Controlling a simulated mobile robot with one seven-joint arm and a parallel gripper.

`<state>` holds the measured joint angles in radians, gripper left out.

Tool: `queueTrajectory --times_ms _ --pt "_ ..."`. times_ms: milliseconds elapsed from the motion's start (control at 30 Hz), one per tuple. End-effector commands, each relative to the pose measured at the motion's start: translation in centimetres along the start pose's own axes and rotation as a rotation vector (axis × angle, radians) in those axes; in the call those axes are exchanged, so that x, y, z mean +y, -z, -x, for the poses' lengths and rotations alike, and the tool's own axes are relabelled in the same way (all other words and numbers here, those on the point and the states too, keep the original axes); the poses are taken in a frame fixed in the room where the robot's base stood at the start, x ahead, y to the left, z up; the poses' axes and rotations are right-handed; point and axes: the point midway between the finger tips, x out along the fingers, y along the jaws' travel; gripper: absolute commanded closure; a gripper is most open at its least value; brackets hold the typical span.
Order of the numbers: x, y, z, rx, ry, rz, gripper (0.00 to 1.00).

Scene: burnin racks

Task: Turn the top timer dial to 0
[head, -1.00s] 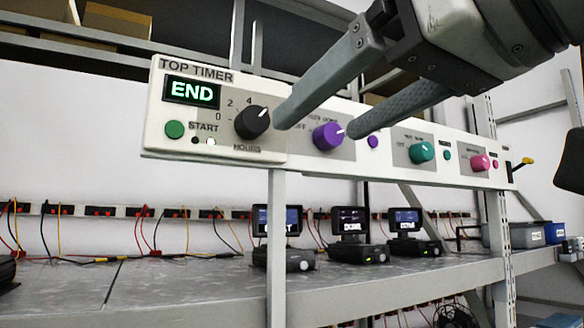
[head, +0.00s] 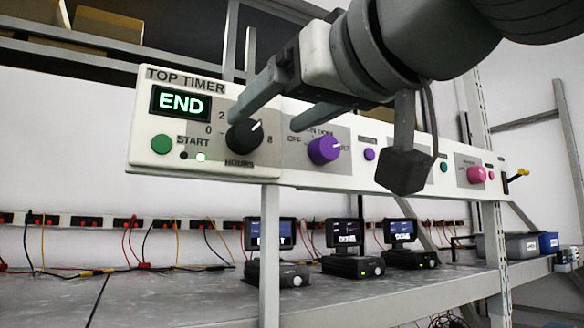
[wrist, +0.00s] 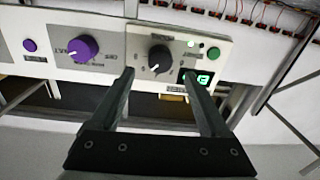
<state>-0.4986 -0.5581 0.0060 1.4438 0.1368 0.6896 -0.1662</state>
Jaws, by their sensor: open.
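The top timer panel (head: 205,175) is a white box with a lit display (head: 181,103) reading END and a green START button (head: 162,144). Its black HOURS dial (head: 246,136) has a white pointer toward the upper right, between the 2 and the 8. My gripper (head: 266,118) is open and empty in front of the panel. In the head view one fingertip overlaps the dial's upper left and hides part of the scale. In the wrist view, upside down, the dial (wrist: 160,57) lies between and beyond the fingertips (wrist: 158,73). Contact cannot be told.
A purple dial (head: 324,149) sits right of the black one, near my other finger. A pink dial (head: 477,174) is farther right. Below are a grey shelf (head: 180,290) with several small devices and a wired power strip (head: 120,226). A post (head: 270,250) stands below the panel.

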Motion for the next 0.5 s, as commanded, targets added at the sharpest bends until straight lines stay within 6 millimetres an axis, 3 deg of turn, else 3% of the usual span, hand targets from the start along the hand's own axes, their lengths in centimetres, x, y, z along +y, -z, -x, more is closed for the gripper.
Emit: queueTrajectory --times_ms 200,500 --pt "0.0 0.1 -3.9 -0.002 0.0 0.0 0.2" --pt "0.0 0.0 -5.6 0.0 0.0 0.0 0.2"
